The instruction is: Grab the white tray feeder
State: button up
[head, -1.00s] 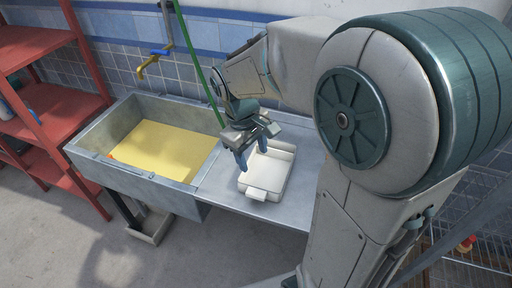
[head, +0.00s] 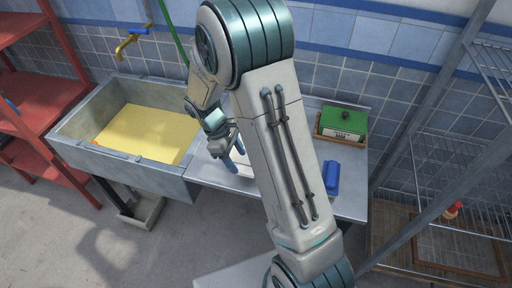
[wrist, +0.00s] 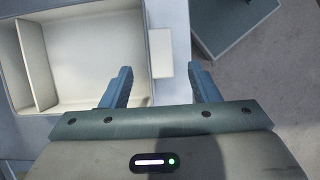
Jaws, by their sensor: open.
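The white tray feeder (wrist: 95,62) is a shallow open tray with a divider near its left end. In the wrist view it fills the upper left, and a small pale tab (wrist: 160,53) sticks out from its right side. My gripper (wrist: 162,80) is open and empty, its two blue fingers apart. In that view the tab lies just beyond the fingertips, roughly in line with the gap between them. I cannot tell the height between them. In the head view my gripper (head: 230,157) is over the metal counter, and my arm hides most of the tray.
A metal sink (head: 68,145) with a yellow sheet (head: 150,132) inside is left of the counter (head: 350,203). A green-topped box (head: 343,122) and a blue object (head: 331,178) stand on the counter's right part. Red shelves (head: 35,105) are at left, a wire rack (head: 440,160) at right.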

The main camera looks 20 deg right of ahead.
aim_at(245, 169)
jog(key=shift+p+x, duration=0.65)
jog(key=shift+x, duration=2.45)
jog(key=shift+s+d+r, duration=0.1)
jog(key=shift+d+r, duration=0.05)
grip_shut()
